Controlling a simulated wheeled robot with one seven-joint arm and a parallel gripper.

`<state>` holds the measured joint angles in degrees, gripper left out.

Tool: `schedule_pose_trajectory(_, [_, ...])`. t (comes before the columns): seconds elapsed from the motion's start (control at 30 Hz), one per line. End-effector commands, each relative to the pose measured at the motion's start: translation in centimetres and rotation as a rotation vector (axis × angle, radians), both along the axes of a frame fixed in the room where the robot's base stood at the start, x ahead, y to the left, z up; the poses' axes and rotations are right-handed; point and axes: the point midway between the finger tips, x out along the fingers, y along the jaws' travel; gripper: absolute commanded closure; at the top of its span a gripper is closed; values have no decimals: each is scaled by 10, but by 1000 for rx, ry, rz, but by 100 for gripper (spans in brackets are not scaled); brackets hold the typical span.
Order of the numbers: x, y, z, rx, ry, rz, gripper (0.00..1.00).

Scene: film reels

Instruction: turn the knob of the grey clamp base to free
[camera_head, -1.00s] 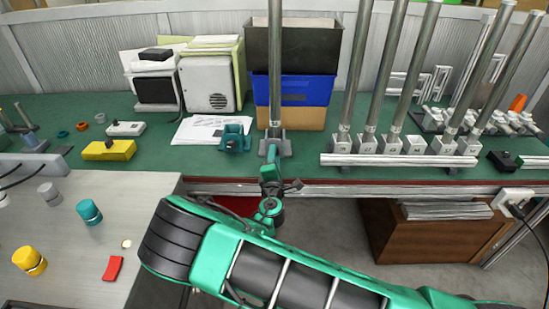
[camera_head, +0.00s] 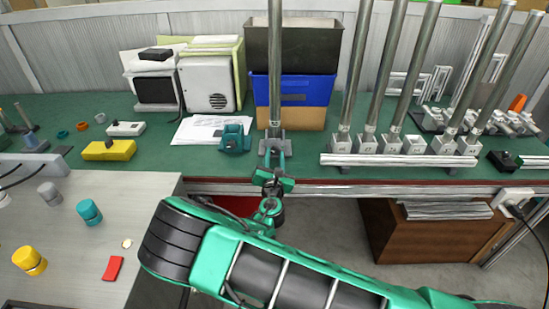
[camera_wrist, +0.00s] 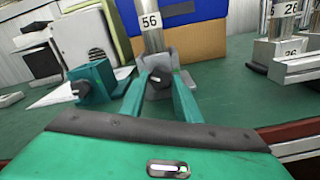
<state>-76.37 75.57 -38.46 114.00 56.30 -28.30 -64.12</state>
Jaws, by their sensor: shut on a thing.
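The grey clamp base (camera_head: 287,146) stands near the front edge of the green bench and holds an upright metal pole (camera_head: 274,70). In the wrist view the clamp base (camera_wrist: 181,78) is under the pole (camera_wrist: 151,22) tagged 56. Its dark round knob (camera_wrist: 160,79), with a small pale mark, faces my gripper. My gripper (camera_head: 273,153) is at the front of the base. In the wrist view my gripper (camera_wrist: 159,84) has one green finger on each side of the knob, shut on it. The knob is hard to make out in the head view.
A teal clamp base (camera_head: 234,139) sits just left, beside white papers (camera_head: 200,132). Stacked bins (camera_head: 295,90) stand behind the pole. Several poles in pale blocks stand right, behind a white rail (camera_head: 395,160). A yellow block (camera_head: 108,150) lies farther left.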

Motion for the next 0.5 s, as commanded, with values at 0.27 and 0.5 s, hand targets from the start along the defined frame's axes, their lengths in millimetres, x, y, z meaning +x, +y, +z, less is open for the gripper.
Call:
schedule_pose_trajectory(0.27, [-2,3,-7,-246,11,7,92])
schedule_pose_trajectory(0.5, [-2,2,-7,-417,11,8,92])
